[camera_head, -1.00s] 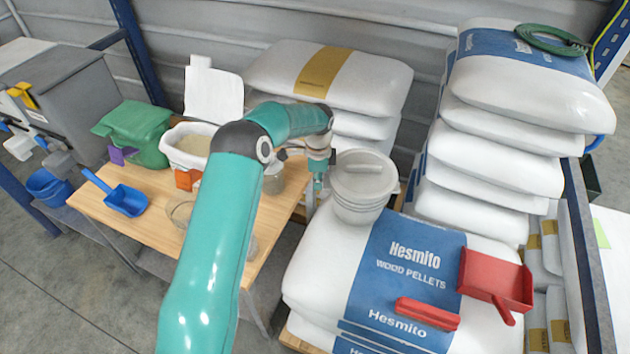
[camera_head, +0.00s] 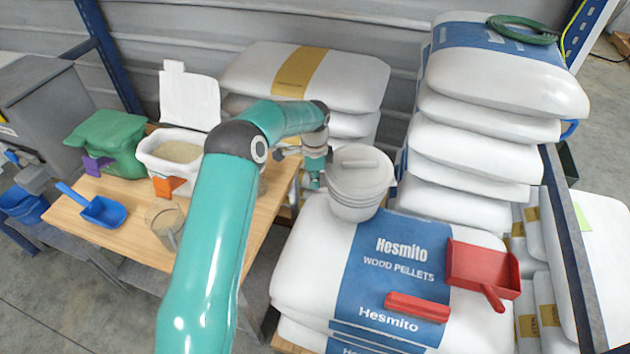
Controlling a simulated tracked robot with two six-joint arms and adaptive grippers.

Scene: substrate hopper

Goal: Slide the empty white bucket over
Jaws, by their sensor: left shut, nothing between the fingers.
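The white bucket (camera_head: 357,190) stands upright on the top pellet sack, near its back left edge. Its top looks pale grey with a bar-like shape across it; I cannot see inside. My left gripper (camera_head: 315,182) is shut and empty, pointing down close against the bucket's left side. I cannot tell whether it touches the bucket. The right gripper is not in view.
The Hesmito sack (camera_head: 310,260) carries a red dustpan (camera_head: 483,270) and a red brush-like piece (camera_head: 417,307) at the front right. A tall sack stack (camera_head: 470,145) rises right of the bucket. A wooden table (camera_head: 75,228) stands left.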

